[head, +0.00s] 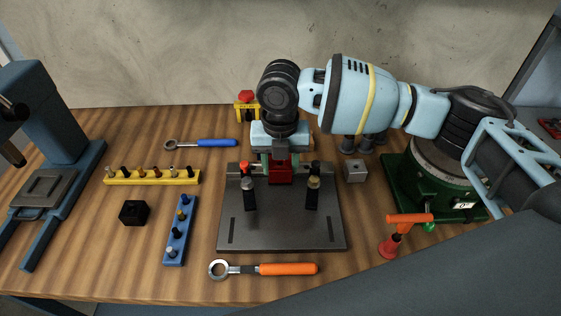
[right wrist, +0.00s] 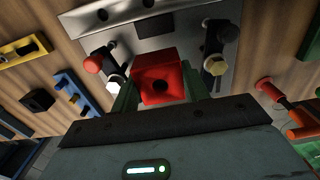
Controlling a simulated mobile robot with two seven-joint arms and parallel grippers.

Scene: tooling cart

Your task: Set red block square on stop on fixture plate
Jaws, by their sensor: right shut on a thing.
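The red block (head: 280,173) is at the back middle of the dark grey fixture plate (head: 280,230). My right gripper (head: 280,160) reaches down over it from behind and is shut on it. In the right wrist view the red block (right wrist: 158,80) sits between the two green fingers, its dark hole facing the camera. A grey bar (head: 233,168), seemingly the stop, runs along the plate's back edge, partly hidden by the gripper and block. I cannot tell whether the block touches the bar or the plate. My left gripper is not in view.
An orange-handled wrench (head: 275,269) lies in front. A small metal cube (head: 355,171) sits right of the plate.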

